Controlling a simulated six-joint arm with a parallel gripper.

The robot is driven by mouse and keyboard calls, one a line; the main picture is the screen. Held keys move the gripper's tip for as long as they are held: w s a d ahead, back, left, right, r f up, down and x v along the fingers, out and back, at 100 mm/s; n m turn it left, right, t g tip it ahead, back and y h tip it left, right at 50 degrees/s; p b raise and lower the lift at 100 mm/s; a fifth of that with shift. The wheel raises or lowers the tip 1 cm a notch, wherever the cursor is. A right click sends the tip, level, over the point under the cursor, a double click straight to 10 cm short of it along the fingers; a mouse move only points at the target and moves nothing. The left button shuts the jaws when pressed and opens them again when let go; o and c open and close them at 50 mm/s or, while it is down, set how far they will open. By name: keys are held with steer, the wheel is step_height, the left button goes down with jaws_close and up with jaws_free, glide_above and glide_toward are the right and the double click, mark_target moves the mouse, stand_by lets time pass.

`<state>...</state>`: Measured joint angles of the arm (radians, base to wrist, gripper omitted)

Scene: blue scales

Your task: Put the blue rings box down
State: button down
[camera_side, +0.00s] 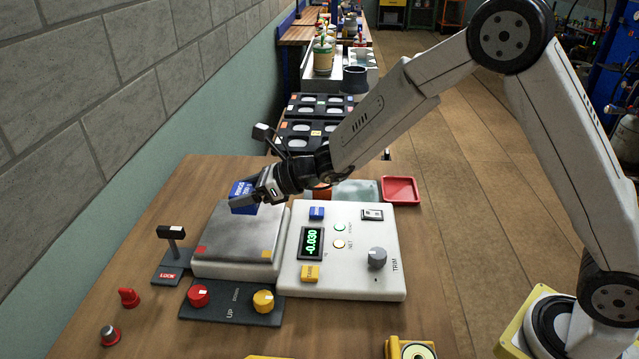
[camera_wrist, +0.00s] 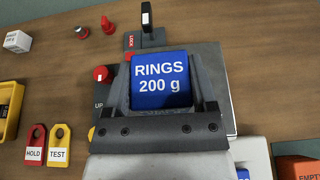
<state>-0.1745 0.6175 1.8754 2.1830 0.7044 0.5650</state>
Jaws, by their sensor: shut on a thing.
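The blue rings box (camera_side: 243,191), labelled "RINGS 200 g" in the wrist view (camera_wrist: 160,82), is held between the two fingers of my gripper (camera_side: 252,200). My gripper is shut on its sides, and in the wrist view the fingers (camera_wrist: 161,95) flank it left and right. The box is over the back part of the scale's grey metal plate (camera_side: 235,238). I cannot tell whether its underside touches the plate. The scale's display (camera_side: 312,243) reads -0.030.
A lock lever (camera_side: 171,238) stands left of the plate. A panel with a red knob (camera_side: 198,296) and a yellow knob (camera_side: 263,301) lies in front. A red tray (camera_side: 400,190) is behind right. An orange "EMPTY" box (camera_wrist: 298,168) shows at the wrist view's lower right.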

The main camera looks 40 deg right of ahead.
steer(key=shift+w+a+f, duration=0.25)
steer(key=shift+w+f, duration=0.7)
steer(key=shift+f, duration=0.15)
steer(key=shift+f, duration=0.1)
steer(key=shift+w+f, duration=0.15)
steer(key=shift+f, duration=1.6)
steer(key=shift+f, duration=0.1)
jaws_free()
